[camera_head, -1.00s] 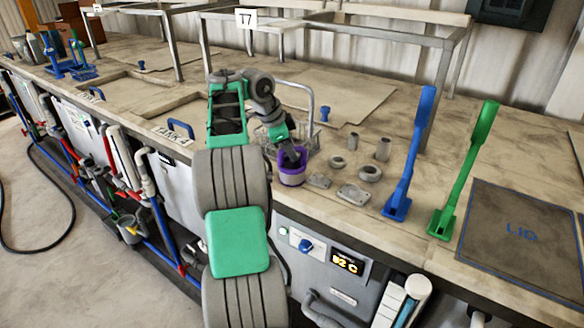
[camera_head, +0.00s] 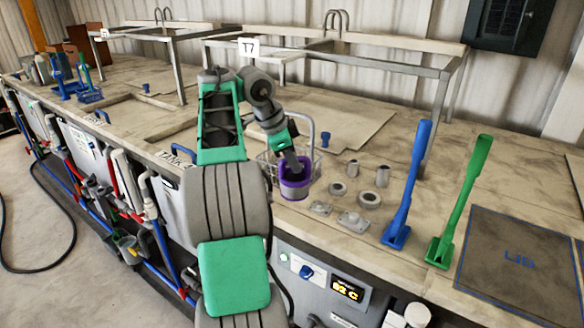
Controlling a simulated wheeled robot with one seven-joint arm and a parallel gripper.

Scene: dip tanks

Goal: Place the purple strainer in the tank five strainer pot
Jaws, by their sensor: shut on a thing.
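The fingertips are partly hidden by the cup and my wrist. The strainer is roughly upright, in front of a wire basket (camera_head: 316,165). I cannot tell whether its base touches the bench. Pots (camera_head: 128,248) hang low on the bench front at the left, small and partly hidden. I cannot tell which is the tank five strainer pot.
Metal rings and blocks (camera_head: 368,200) lie right of the strainer. A blue paddle (camera_head: 408,185) and a green paddle (camera_head: 460,200) stand further right, beside a dark lid (camera_head: 520,255). Metal frames, one labelled T7 (camera_head: 249,47), rise behind. Pipes line the bench front.

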